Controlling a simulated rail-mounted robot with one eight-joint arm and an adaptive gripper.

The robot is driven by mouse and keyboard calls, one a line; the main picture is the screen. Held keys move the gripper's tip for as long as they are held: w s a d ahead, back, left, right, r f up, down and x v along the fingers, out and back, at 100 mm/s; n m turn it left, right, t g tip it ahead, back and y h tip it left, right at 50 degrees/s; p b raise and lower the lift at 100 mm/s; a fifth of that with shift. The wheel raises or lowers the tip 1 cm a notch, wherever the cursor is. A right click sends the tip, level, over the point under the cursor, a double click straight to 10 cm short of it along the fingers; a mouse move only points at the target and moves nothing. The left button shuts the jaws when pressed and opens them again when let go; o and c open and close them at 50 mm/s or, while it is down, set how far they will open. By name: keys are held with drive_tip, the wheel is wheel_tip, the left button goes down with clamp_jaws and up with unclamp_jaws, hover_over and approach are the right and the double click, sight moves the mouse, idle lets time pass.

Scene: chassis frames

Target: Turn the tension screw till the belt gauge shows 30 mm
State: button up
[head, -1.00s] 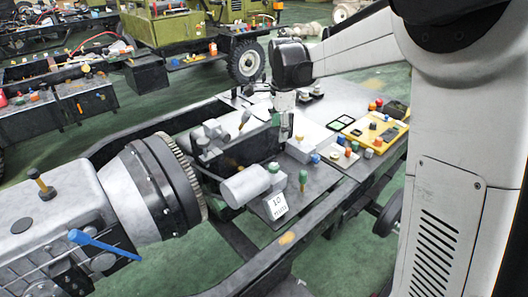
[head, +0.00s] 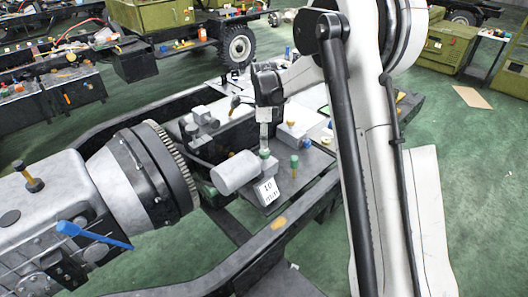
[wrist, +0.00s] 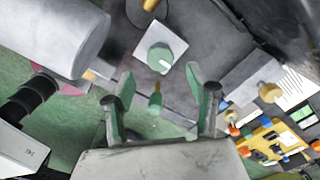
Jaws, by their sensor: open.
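The belt gauge (head: 268,191) is a white card reading 10 mm, beside a grey cylinder (head: 236,173). A green knob (head: 264,153), which looks like the tension screw, stands just behind the gauge. In the wrist view the green knob (wrist: 158,58) has a white pointer mark and sits on a pale square plate. My gripper (head: 264,140) points down just above the knob. In the wrist view my gripper (wrist: 160,76) is open, its two green-padded fingers spread, with the knob ahead between them. Nothing is held. I cannot tell whether a finger touches the knob.
Left are the grey cylinder and a large toothed housing (head: 150,170). A yellow panel (wrist: 270,140) with coloured buttons lies to the right in the wrist view.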

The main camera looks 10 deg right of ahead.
sight(264, 151)
wheel_tip(264, 151, down, 7)
drive_tip(key=shift+r, duration=0.1)
drive_tip(key=shift+c, duration=0.3)
drive_tip(key=c, duration=1.1)
